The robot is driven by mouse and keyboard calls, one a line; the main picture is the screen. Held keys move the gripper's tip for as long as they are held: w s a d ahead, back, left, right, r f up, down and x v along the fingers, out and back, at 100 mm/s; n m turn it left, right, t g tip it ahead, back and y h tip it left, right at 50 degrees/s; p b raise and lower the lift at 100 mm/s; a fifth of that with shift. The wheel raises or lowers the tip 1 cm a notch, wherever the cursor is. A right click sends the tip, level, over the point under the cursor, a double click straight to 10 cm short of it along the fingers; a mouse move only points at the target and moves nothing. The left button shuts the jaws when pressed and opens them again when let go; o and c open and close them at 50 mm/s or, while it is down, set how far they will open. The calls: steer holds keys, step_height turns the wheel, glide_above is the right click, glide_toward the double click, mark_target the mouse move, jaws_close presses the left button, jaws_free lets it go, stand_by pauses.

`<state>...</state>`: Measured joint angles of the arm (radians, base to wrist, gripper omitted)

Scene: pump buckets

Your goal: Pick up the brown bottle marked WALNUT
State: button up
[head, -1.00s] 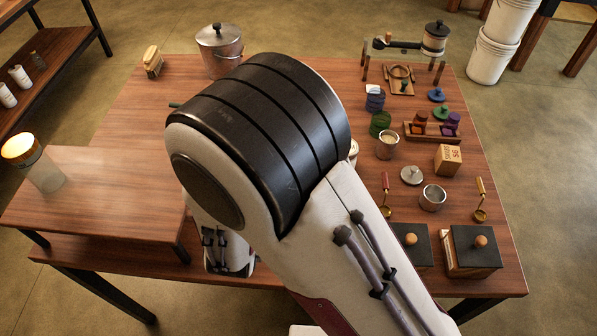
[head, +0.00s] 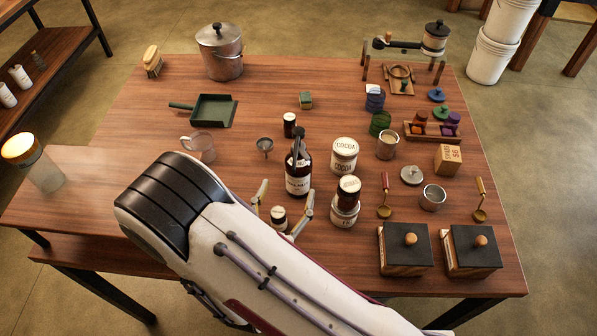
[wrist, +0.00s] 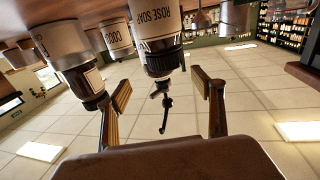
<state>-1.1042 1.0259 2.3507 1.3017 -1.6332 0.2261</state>
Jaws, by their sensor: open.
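The brown bottle (head: 298,172) stands upright mid-table with a black pump and a pale label whose lettering is too small to read surely. A black pump (wrist: 163,105) shows beyond the jar in the upside-down wrist view. My gripper (head: 286,189) is open and empty, on the near side of the bottle. In the wrist view, a jar marked ROSE SOAP (wrist: 152,28) hangs in the picture between the two fingers (wrist: 161,78). I cannot tell whether either finger touches it.
A COCOA jar (head: 344,155) and a stacked pair of jars (head: 346,208) stand right of the bottle. A glass mug (head: 199,146) is left. Two lidded boxes (head: 405,258) stand at front right.

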mark_target(297, 139)
stand_by(0.4)
steer(key=shift+w+d, duration=0.25)
steer(key=shift+w, duration=1.05)
steer(key=shift+w, duration=0.15)
steer(key=shift+w+d, duration=0.2)
steer(key=shift+w, duration=0.6)
steer(key=shift+w+d, duration=0.2)
steer(key=shift+w, duration=0.6)
steer(key=shift+w+d, duration=0.2)
steer(key=shift+w, duration=0.6)
steer(key=c, duration=1.7)
steer(key=shift+c, duration=0.2)
steer(key=shift+r, duration=0.2)
steer(key=shift+r, duration=4.8)
